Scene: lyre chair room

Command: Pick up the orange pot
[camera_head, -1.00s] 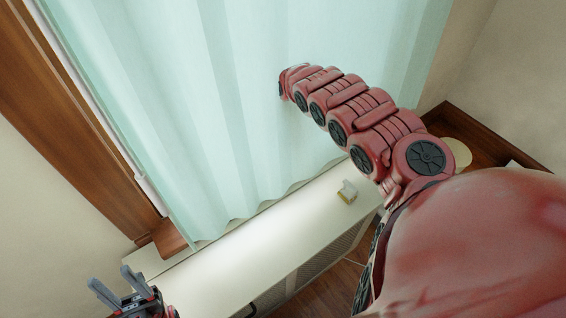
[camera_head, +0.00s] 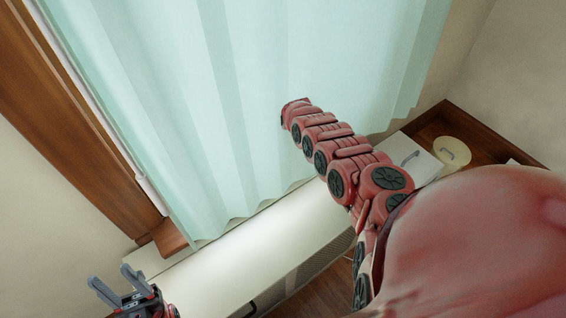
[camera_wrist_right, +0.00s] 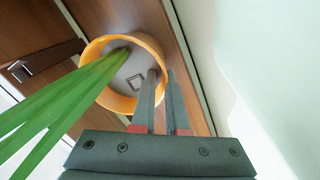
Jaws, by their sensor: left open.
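The orange pot (camera_wrist_right: 159,50) shows only in the right wrist view, at upper centre, with its open mouth toward the camera. Long green strips (camera_wrist_right: 75,90) run from the left edge into its mouth. My right gripper (camera_wrist_right: 162,71) has one finger inside the pot and the other outside. The two fingers are close together with the pot's wall between them. I cannot tell whether the pot touches a surface. In the head view the right gripper is hidden. My left gripper (camera_head: 112,282) is open and empty at the lower left, far from the pot.
A long white cabinet (camera_head: 235,245) stands below the pale green curtain (camera_head: 240,100). A white box with a grey handle (camera_head: 425,165) and a cream round object (camera_head: 455,149) are at right near the dark wood ledge (camera_head: 480,135). A wooden panel with a dark handle (camera_wrist_right: 48,58) is near the pot.

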